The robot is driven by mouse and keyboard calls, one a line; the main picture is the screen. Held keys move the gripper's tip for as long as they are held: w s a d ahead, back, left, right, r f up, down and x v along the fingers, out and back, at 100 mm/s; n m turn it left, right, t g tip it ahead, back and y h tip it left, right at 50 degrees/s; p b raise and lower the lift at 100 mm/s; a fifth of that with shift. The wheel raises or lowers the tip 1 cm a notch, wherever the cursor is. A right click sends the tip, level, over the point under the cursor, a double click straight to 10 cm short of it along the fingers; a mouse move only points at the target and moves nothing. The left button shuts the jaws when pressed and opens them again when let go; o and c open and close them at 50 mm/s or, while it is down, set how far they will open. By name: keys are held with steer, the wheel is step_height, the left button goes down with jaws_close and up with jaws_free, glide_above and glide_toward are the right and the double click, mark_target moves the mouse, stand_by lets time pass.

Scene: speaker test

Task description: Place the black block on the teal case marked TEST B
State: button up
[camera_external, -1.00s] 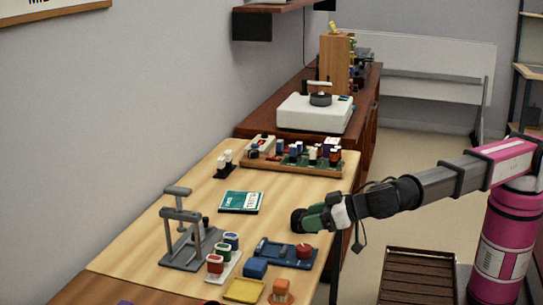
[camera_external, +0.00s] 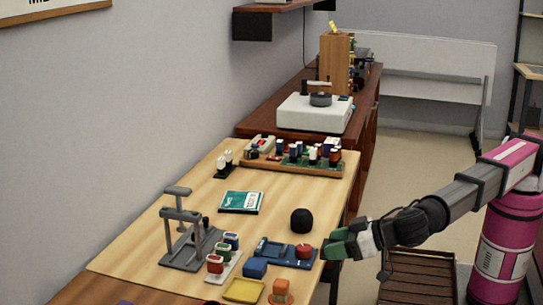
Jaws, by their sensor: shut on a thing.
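The teal case (camera_external: 241,202) lies flat on the light wood table, with white lettering too small to read fully. A rounded black thing (camera_external: 301,220) sits on the table to its right; I cannot tell whether it is the black block. My gripper (camera_external: 331,249), with green fingers, is at the table's right edge, in front of and right of the black thing and apart from it. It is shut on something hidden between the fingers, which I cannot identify.
A blue tray with a red round piece (camera_external: 304,251) is close to my gripper. A grey stand (camera_external: 184,245) and small coloured containers (camera_external: 215,263) are at front left. A board of parts (camera_external: 290,160) is at the back. Bare wood surrounds the teal case.

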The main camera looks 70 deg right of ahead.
glide_above(294, 285)
step_height(294, 285, down, 6)
steer(key=shift+a+f, duration=0.1)
steer(key=shift+f, duration=1.85)
steer(key=shift+f, duration=0.15)
steer(key=o, duration=1)
steer(key=shift+c, duration=0.2)
steer(key=v, duration=1)
steer(key=shift+d, duration=0.2)
steer(key=shift+o, duration=0.5)
steer(key=shift+s, duration=0.4)
